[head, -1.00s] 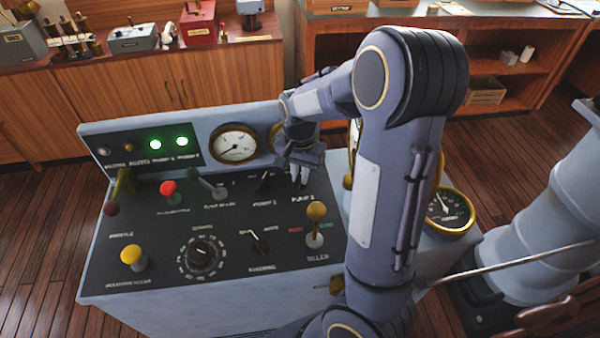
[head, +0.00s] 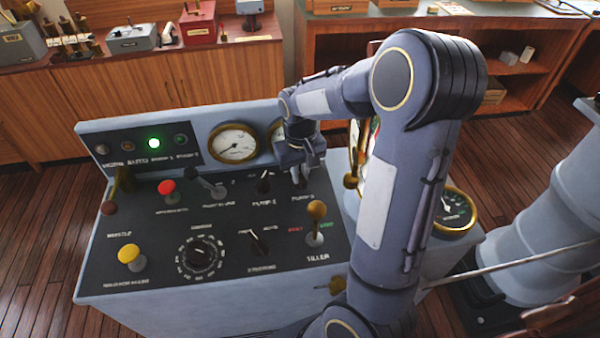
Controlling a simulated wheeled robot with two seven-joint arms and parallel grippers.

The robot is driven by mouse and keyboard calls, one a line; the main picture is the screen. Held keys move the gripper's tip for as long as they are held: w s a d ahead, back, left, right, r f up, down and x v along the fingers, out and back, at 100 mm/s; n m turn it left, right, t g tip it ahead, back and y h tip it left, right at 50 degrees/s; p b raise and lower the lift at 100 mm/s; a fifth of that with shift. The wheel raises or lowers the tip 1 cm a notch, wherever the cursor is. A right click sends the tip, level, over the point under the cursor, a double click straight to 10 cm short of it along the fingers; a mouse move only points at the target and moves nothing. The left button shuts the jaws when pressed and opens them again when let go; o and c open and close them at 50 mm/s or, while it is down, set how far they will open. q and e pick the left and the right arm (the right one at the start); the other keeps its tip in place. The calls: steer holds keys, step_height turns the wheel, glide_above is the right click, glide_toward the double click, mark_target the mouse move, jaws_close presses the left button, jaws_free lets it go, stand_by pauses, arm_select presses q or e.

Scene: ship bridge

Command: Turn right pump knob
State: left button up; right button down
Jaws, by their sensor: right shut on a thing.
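The control console's black panel (head: 180,225) carries two pump knobs. The left pump knob (head: 264,184) is dark with a pale mark and stands free. The right pump knob, above the PUMP 2 label, is mostly hidden under my right gripper (head: 301,176). My right gripper reaches down from above and is shut on the right pump knob. Of the two pump lights, the left one (head: 154,143) glows green and the right one (head: 181,140) is dark. My left gripper is out of view.
A brass tiller lever (head: 316,210) stands just in front of my right gripper. A round gauge (head: 234,144) stands behind.

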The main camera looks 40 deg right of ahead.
steer(key=shift+n, duration=1.6)
steer(key=c, duration=1.5)
jaws_free()
steer(key=shift+o, duration=0.2)
step_height(320, 180, up, 8)
steer(key=shift+f, duration=0.1)
